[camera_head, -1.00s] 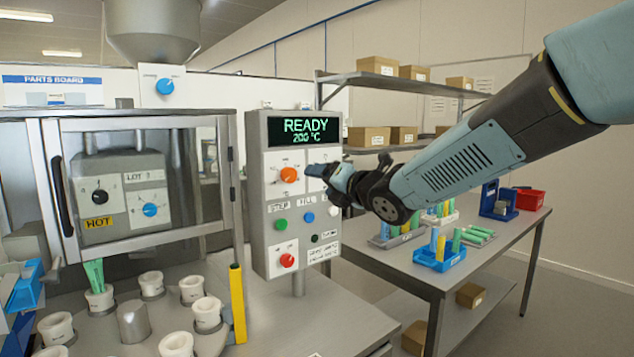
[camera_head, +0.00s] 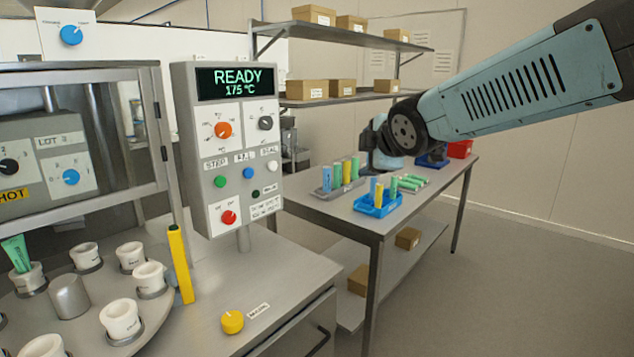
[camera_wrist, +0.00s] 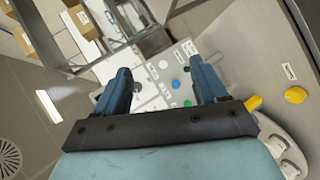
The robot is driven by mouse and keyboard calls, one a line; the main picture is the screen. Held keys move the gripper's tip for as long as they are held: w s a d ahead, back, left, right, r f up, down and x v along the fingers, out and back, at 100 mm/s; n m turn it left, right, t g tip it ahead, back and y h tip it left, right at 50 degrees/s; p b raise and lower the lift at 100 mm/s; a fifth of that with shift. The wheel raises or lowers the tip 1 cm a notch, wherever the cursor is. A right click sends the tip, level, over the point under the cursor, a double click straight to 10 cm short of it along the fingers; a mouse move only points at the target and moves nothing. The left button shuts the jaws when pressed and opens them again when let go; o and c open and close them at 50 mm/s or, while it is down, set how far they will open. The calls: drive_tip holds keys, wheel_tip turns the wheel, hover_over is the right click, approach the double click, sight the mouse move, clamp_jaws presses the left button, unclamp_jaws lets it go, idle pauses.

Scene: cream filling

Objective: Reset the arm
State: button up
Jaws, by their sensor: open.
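My arm enters the head view from the upper right. My gripper (camera_head: 380,152) hangs at its end, right of the control panel and in front of the far table, in free air. In the wrist view my gripper (camera_wrist: 160,72) shows two blue fingers spread apart with nothing between them. The control panel (camera_head: 192,150), with knobs and buttons, stands apart from the fingers; it also shows beyond them in the wrist view (camera_wrist: 172,92). Its display (camera_head: 236,83) reads READY 175 °C.
A side table (camera_head: 335,208) carries a blue rack (camera_head: 378,208) and several tubes. Shelves (camera_head: 345,100) with boxes are behind. White cups (camera_head: 120,318) stand in a turntable at lower left, beside a yellow post (camera_head: 180,265). A yellow button (camera_head: 232,321) sits at the bench front.

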drive_tip(key=s+d+f+m+g+h, duration=0.1)
drive_tip(key=s+d+f+m+g, duration=0.2)
drive_tip(key=s+d+m, duration=0.3)
drive_tip(key=s+d+f+m+g+h, duration=0.2)
drive_tip(key=s+d+f+m, duration=0.3)
drive_tip(key=s+m, duration=0.8)
drive_tip(key=s+d+g, duration=0.1)
drive_tip(key=s+d, duration=0.1)
drive_tip(key=s, duration=0.1)
drive_tip(key=shift+d+f+g, duration=0.2)
drive_tip(key=shift+f+g, duration=0.05)
drive_tip(key=shift+g, duration=0.05)
drive_tip(key=shift+c, duration=0.3)
